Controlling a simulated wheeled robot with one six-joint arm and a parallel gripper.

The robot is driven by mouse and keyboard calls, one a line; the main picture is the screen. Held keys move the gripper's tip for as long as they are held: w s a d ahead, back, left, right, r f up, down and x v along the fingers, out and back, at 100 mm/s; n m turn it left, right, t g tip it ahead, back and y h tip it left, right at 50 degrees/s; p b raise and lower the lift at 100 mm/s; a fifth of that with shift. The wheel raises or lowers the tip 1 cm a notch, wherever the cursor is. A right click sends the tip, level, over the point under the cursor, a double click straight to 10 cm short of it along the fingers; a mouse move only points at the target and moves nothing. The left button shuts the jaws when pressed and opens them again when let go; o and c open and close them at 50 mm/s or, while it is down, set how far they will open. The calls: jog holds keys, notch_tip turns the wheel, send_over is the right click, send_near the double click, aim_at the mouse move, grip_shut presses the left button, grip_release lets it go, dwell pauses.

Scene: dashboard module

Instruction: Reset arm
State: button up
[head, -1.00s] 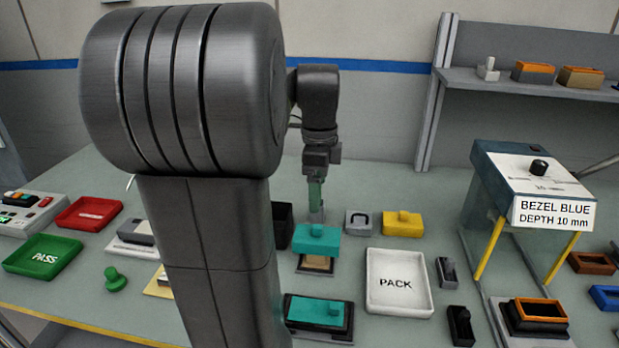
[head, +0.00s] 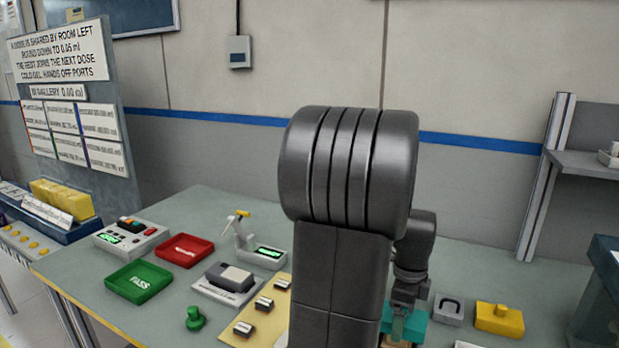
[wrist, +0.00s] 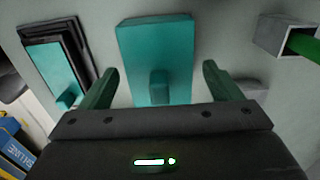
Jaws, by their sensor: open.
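My gripper (wrist: 160,85) is open, with its two green fingers spread wide in the wrist view. A teal block with a small knob (wrist: 155,40) lies ahead of and between the fingers, and no finger touches the knob. In the head view my gripper (head: 398,325) hangs down above the same teal block (head: 416,325), partly hidden behind my own arm. Nothing is held.
On the table are a green PASS tray (head: 139,282), a red tray (head: 187,250), a green knobbed piece (head: 195,319) and a yellow block (head: 499,319). A shelf (head: 585,165) stands at right. A black-framed teal piece (wrist: 48,65) lies left in the wrist view.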

jog(key=shift+f, duration=0.35)
jog(key=shift+r, duration=0.35)
notch_tip(320, 180, up, 13)
notch_tip(320, 180, down, 14)
jog(key=shift+s+r, duration=0.1)
notch_tip(320, 180, up, 9)
jog(key=p, duration=0.6)
jog(key=shift+f, duration=0.2)
